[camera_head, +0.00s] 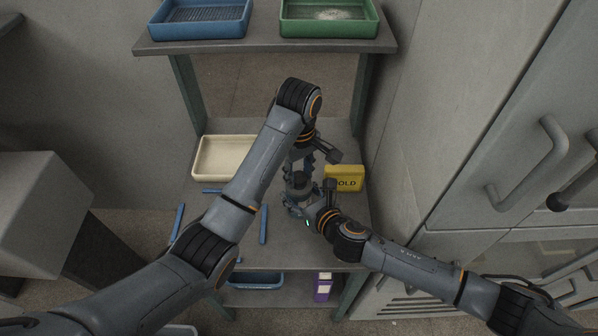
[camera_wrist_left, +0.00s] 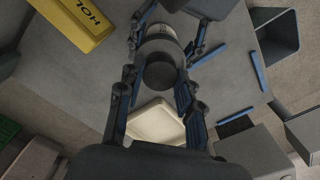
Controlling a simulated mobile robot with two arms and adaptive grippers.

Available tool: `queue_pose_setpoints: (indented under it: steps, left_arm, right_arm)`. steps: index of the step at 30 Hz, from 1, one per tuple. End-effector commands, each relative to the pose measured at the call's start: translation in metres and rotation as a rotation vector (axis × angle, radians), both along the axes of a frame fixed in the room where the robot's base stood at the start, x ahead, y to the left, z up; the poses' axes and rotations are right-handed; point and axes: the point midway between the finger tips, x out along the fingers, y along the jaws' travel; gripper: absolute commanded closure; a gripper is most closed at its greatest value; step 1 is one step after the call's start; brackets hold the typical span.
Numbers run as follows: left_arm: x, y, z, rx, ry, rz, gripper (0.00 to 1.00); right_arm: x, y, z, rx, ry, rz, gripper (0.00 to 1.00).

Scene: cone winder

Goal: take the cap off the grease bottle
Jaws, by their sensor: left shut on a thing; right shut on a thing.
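My right gripper (camera_head: 298,200) comes in from the right, lower down, and is shut on the bottle's body. The cap is in line with the bottle; I cannot tell whether it is loose. In the head view the grippers mostly hide the bottle.
A yellow HOLD box (camera_head: 345,180) stands close to the right of the grippers. A cream tray (camera_head: 212,158) and blue strips (camera_head: 264,224) lie to the left. The upper shelf holds a blue tray (camera_head: 200,30) and a green tray (camera_head: 329,29). Cabinets (camera_head: 520,150) border the right.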

Motion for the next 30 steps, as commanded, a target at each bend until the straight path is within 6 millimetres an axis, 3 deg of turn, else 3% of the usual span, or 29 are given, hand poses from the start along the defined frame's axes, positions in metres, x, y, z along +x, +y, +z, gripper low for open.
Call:
queue_pose_setpoints:
  steps: [3,4,7,17,30]
  left_arm:
    - [0.0,0.0,-0.001,0.0,0.001,-0.003,1.0]
    - [0.0,0.0,-0.001,0.0,0.001,-0.003,0.63]
    - [0.0,0.0,-0.001,0.0,0.001,-0.004,0.42]
    - [0.001,0.0,0.002,0.0,-0.003,-0.005,0.42]
    - [0.001,0.001,0.044,0.001,-0.002,-0.005,0.42]
  right_arm:
    - [-0.002,-0.001,-0.004,-0.005,0.006,-0.002,1.0]
    - [-0.002,-0.001,-0.004,-0.005,0.006,-0.002,1.0]
    - [-0.002,-0.001,-0.004,-0.005,0.006,-0.002,1.0]
    - [-0.002,-0.001,-0.004,-0.005,0.006,-0.002,1.0]
    - [-0.002,-0.001,-0.004,-0.005,0.006,-0.002,1.0]
